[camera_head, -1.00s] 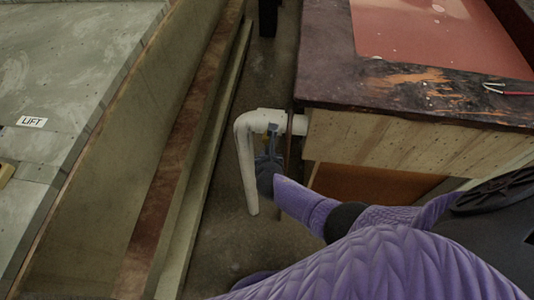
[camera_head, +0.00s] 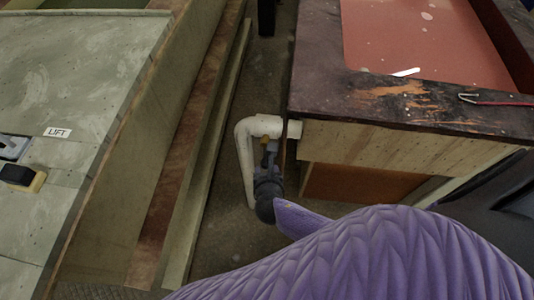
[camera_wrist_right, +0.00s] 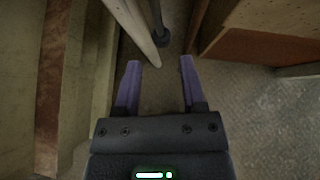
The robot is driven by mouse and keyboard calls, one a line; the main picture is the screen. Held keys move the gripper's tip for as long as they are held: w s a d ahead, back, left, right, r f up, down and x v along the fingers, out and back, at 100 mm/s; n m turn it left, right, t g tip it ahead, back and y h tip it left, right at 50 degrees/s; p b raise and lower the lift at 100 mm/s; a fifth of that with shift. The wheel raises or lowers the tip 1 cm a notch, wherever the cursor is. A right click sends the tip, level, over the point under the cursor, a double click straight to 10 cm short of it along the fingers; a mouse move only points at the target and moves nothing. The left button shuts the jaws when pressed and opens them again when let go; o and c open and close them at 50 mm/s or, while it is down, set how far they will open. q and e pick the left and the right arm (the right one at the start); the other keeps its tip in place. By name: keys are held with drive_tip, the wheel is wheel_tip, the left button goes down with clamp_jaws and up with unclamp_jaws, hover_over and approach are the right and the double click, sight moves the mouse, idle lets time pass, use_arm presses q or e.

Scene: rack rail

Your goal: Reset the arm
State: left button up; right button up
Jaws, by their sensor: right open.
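My right gripper (camera_wrist_right: 160,82) is open and empty in the right wrist view, its two purple fingers apart over the bare floor. My purple right arm covers the lower right of the head view. The white pipe also shows in the right wrist view (camera_wrist_right: 135,32), ahead of the fingers. My left gripper is not in view.
A dark-edged table with a red top (camera_head: 425,40) stands at the right. A grey-green panel (camera_head: 75,90) with a LIFT label (camera_head: 58,132) and a dark block (camera_head: 18,174) is at the left. A narrow strip of floor (camera_head: 222,195) lies between them. A red-handled tool (camera_head: 495,100) lies on the table edge.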

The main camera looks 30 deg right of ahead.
drive_tip(key=shift+f, duration=0.1)
drive_tip(key=s+f+m+g+y, duration=0.1)
drive_tip(key=s+f+m+g, duration=0.2)
drive_tip(key=s+m, duration=0.6)
drive_tip(key=s+d+f+m+g+y, duration=0.1)
drive_tip(key=s+f+m+g, duration=0.2)
drive_tip(key=s+f+m, duration=0.3)
drive_tip(key=s+d+f+m+g+y, duration=0.1)
drive_tip(key=s+f+m, duration=0.4)
drive_tip(key=s+m, duration=0.9)
drive_tip(key=s+g+y, duration=0.1)
drive_tip(key=s+g, duration=0.1)
drive_tip(key=s, duration=0.2)
drive_tip(key=shift+d, duration=0.25)
